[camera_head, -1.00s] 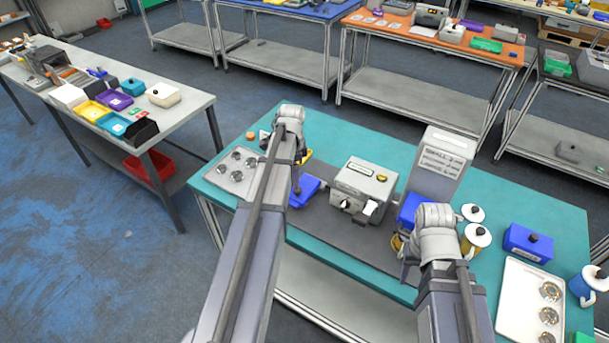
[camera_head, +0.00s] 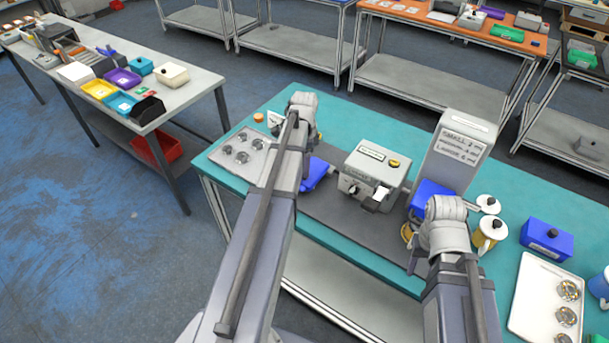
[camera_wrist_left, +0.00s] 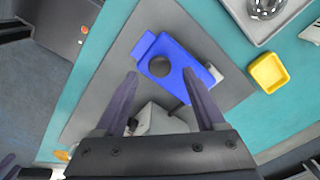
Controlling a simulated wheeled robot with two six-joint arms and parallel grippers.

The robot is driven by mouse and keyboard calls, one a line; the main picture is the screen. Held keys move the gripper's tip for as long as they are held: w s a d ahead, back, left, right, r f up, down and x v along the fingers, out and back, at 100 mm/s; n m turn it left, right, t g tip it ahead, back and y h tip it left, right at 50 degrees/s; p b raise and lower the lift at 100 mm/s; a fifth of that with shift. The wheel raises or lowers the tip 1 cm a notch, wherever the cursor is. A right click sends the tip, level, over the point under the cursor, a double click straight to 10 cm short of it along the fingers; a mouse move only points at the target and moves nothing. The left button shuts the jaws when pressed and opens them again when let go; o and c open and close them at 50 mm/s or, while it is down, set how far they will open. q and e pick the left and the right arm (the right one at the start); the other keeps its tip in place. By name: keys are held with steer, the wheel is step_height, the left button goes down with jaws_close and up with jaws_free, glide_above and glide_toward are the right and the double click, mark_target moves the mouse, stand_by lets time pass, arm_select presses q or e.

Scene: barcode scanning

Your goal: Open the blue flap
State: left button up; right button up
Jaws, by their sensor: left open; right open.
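A blue piece (camera_head: 316,174) lies on the dark mat, partly hidden by my left arm in the head view. In the left wrist view the blue piece (camera_wrist_left: 185,88) is a tilted plate with a dark round spot and a tab. I cannot tell whether it or the blue part (camera_head: 432,196) before the grey sign box is the flap. My left gripper (camera_wrist_left: 161,75) is open, its fingertips apart over the plate, with nothing held. In the head view it is mostly behind its arm. My right gripper (camera_head: 414,258) is open near the table's front edge, below the blue part.
A grey machine (camera_head: 375,176) stands on the mat between my arms. The sign box (camera_head: 462,158), mugs (camera_head: 490,232), a blue box (camera_head: 547,239) and a white tray (camera_head: 548,300) are at the right. A yellow bin (camera_wrist_left: 268,73) and metal tray (camera_wrist_left: 239,10) lie near the plate.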

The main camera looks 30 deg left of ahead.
arm_select(q)
steer(key=shift+f+b, duration=1.1)
steer(key=shift+f, duration=0.5)
arm_select(e)
step_height(320, 180, down, 3)
steer(key=shift+f, duration=0.1)
arm_select(q)
steer(key=shift+c, duration=0.3)
jaws_close()
steer(key=shift+r, duration=0.1)
